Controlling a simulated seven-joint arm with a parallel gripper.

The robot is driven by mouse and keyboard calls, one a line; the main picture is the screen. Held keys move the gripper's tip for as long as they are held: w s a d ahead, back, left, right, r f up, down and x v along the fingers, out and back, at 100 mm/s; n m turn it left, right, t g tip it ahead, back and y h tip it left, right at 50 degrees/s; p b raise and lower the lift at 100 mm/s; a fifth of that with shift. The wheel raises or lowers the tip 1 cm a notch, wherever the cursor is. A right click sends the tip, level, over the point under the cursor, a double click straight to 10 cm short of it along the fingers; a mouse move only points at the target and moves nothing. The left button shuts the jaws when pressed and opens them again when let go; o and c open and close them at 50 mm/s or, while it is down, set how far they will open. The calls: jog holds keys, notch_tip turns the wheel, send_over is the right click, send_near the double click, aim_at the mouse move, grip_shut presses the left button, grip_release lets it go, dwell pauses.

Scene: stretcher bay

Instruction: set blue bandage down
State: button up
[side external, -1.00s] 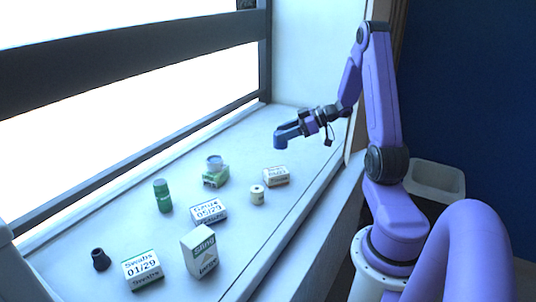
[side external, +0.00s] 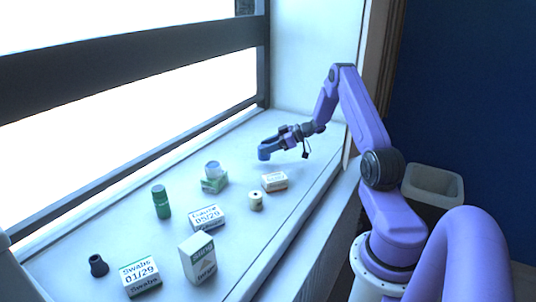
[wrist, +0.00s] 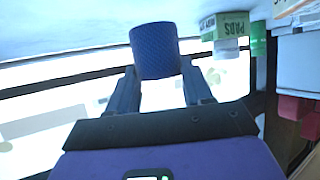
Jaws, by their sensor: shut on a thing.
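My gripper (side external: 271,147) is shut on the blue bandage (wrist: 155,50), a textured blue roll held between the two fingertips in the wrist view. In the side external view the gripper is over the far part of the white sill (side external: 310,160), beyond the boxes. The bandage is hard to tell from the gripper's blue fingers there, and I cannot tell whether it touches the sill.
Near the gripper are a small white box (side external: 274,181), a cream roll (side external: 256,201) and a green box (side external: 214,185) with a clear cup (side external: 212,169) on it. The sill's far end is clear.

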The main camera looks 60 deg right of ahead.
jog(key=shift+f, duration=1.6)
jog(key=shift+f, duration=0.15)
jog(key=o, duration=1)
jog(key=shift+o, duration=0.2)
